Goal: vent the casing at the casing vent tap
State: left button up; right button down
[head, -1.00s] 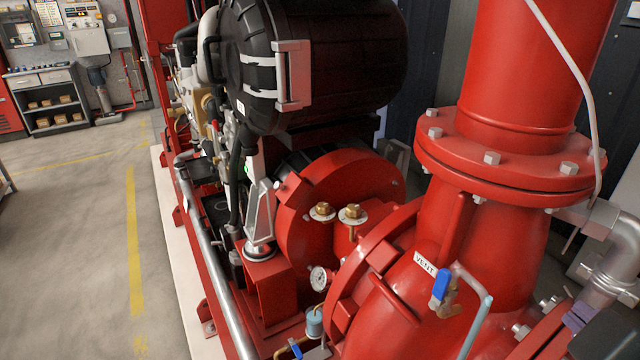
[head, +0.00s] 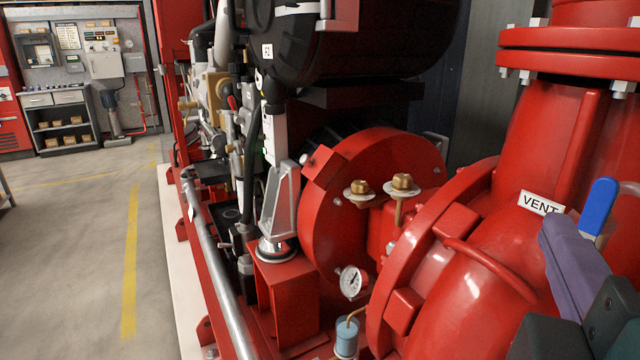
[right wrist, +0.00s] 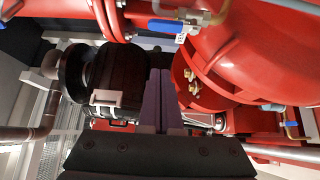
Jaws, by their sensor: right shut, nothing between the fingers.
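The casing vent tap shows its blue lever (head: 598,207) at the right of the head view, pointing up, beside a white VENT label (head: 541,203) on the red pump casing (head: 500,265). My right gripper (head: 555,228) has purple fingers that are shut and empty. In the head view it overlaps the casing just left of and below the lever, and its fingers hide the tap's body. In the right wrist view the shut fingers (right wrist: 160,75) point up the picture, and the blue lever (right wrist: 166,26) lies beyond their tips, apart from them. My left gripper is not in view.
A black engine part (head: 370,40) and a red round housing (head: 335,195) with two brass fittings stand left of the casing. A pressure gauge (head: 351,281) and a silver rail (head: 215,265) sit lower. The floor (head: 80,240) at the left is clear.

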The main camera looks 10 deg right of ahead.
aim_at(593, 220)
jog(key=shift+d, duration=0.1)
jog(key=w+d+p, duration=0.2)
jog(key=w+d, duration=0.3)
jog(key=d, duration=0.1)
jog(key=shift+d+p, duration=0.15)
jog(key=shift+p, duration=0.25)
dwell(0.3)
